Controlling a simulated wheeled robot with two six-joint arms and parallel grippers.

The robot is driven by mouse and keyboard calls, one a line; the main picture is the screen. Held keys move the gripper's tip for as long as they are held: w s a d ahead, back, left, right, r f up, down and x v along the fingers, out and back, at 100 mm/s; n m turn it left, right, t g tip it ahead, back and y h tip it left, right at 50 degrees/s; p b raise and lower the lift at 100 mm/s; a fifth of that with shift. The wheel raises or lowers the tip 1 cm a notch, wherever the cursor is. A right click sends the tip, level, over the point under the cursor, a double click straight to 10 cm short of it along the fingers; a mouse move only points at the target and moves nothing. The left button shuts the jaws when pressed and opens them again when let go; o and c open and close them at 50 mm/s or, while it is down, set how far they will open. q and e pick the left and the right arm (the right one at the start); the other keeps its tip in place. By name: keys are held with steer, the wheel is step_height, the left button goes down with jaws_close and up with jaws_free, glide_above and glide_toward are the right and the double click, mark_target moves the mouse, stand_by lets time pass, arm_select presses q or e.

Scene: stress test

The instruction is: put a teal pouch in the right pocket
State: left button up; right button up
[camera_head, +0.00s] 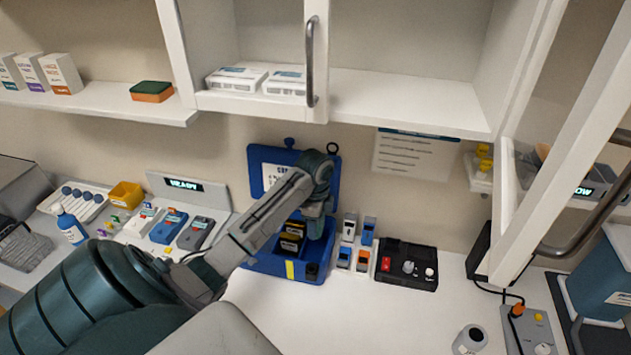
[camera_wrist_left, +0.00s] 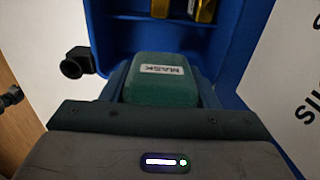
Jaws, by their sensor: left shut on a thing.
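A teal pouch (camera_wrist_left: 160,90) with a white MASK label is held in my left gripper (camera_wrist_left: 160,102), which is shut on it. In the head view my left gripper (camera_head: 316,222) is over the right side of the open blue case (camera_head: 262,264). The case also shows at the top of the left wrist view (camera_wrist_left: 112,22). Dark packs with yellow marks (camera_head: 291,238) stand in the case's middle. The gripper and arm cover much of the right pocket, so I cannot tell how deep the pouch is. My right gripper is not in view.
The case's raised lid (camera_head: 256,172) leans near the back wall. Small blue, grey and orange items (camera_head: 366,232) and a black control box (camera_head: 407,266) stand close to the case's right. Labelled devices (camera_head: 168,226) stand left.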

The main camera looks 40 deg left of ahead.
arm_select(q)
steer(key=shift+f+b, duration=2.25)
steer(key=shift+f, duration=3.45)
steer(key=o, duration=1.2)
steer(key=shift+c, duration=0.2)
step_height(320, 180, up, 8)
steer(key=b, duration=0.2)
steer(key=shift+b, duration=0.35)
steer(key=shift+r+p, duration=0.85)
steer(key=shift+r, duration=0.05)
steer(key=shift+r+p, duration=0.4)
steer(key=shift+r, duration=0.2)
